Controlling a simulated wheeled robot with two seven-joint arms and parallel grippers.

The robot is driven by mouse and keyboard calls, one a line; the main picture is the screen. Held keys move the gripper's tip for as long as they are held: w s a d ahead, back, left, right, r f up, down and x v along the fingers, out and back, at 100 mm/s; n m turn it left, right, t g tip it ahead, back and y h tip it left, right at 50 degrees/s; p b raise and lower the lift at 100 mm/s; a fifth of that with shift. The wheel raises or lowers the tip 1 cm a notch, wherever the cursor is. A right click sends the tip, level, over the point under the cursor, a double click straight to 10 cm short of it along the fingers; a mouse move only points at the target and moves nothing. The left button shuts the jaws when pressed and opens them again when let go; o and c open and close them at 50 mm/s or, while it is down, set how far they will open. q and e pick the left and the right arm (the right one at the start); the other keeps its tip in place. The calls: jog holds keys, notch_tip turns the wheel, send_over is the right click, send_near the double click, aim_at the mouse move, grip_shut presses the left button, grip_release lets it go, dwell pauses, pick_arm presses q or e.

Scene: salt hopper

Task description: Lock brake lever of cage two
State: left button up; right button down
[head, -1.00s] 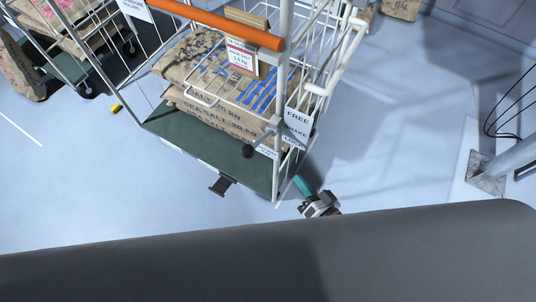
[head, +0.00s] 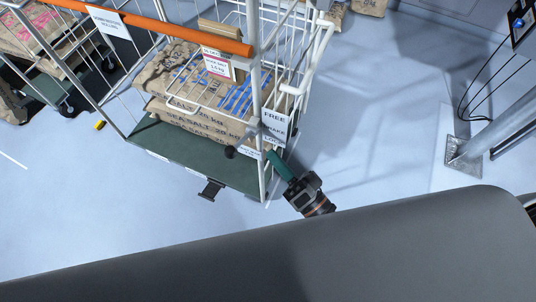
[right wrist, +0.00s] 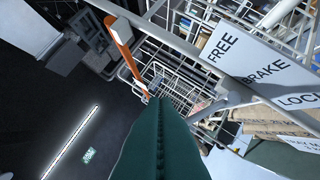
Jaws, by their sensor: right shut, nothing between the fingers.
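A white wire roll cage (head: 262,95) with an orange handle bar (head: 183,34) stands in the middle of the head view. Its sign (head: 276,125) reads FREE and BRAKE, the rest partly covered; the right wrist view shows the sign (right wrist: 265,65) with FREE, BRAKE, LOCK. A brake lever with a black knob (head: 231,152) sticks out left of the corner post, near the FREE end in height. My right gripper (head: 271,155) is shut and empty, its teal fingers just below the sign, right of the knob. The fingers (right wrist: 158,102) also show in the right wrist view. My left gripper is out of view.
Sea salt sacks (head: 196,120) lie on the cage's green deck (head: 190,155). Another loaded cage (head: 45,88) stands at left. A metal post on a base plate (head: 463,153) is at right, with clear floor between.

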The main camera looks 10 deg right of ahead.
notch_tip(320, 180, up, 2)
jog(key=r+p, duration=0.1)
jog(key=p, duration=0.2)
send_over(241, 141)
jog(key=s+d, duration=0.1)
jog(key=d, duration=0.1)
jog(key=shift+s+a+f, duration=0.45)
jog(key=shift+s+f, duration=0.25)
jog(key=shift+f, duration=0.05)
jog(key=shift+s+a+f, duration=0.4)
jog(key=shift+s+f, duration=0.3)
jog(key=shift+f, duration=0.05)
